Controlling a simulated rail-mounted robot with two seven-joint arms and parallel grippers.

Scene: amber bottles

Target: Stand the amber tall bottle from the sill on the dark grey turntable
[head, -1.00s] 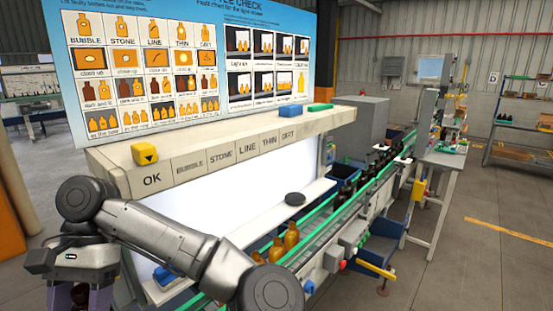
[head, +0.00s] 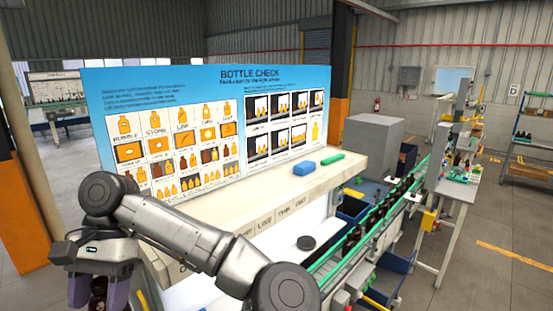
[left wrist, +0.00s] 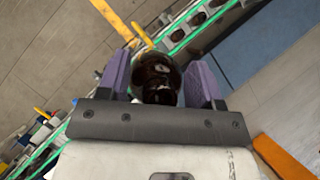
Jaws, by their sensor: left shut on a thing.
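My left gripper (head: 98,291) is at the lower left of the head view, pointing down, its purple fingers shut on a dark amber bottle (head: 99,289). In the left wrist view the same bottle (left wrist: 158,75) sits between the two purple fingers (left wrist: 160,82), seen from its neck end. Its lower part is cut off in the head view. The dark grey turntable (head: 306,243), a small round disc, lies on the pale ledge below the labelled shelf, right of my left arm and well apart from the bottle. Nothing stands on it. My right gripper is not in view.
The labelled shelf (head: 262,208) overhangs the ledge, with a blue block (head: 304,168) and a green block (head: 330,159) on top. The blue chart board (head: 205,130) stands behind. A green-railed conveyor (head: 375,235) with dark bottles runs along the right.

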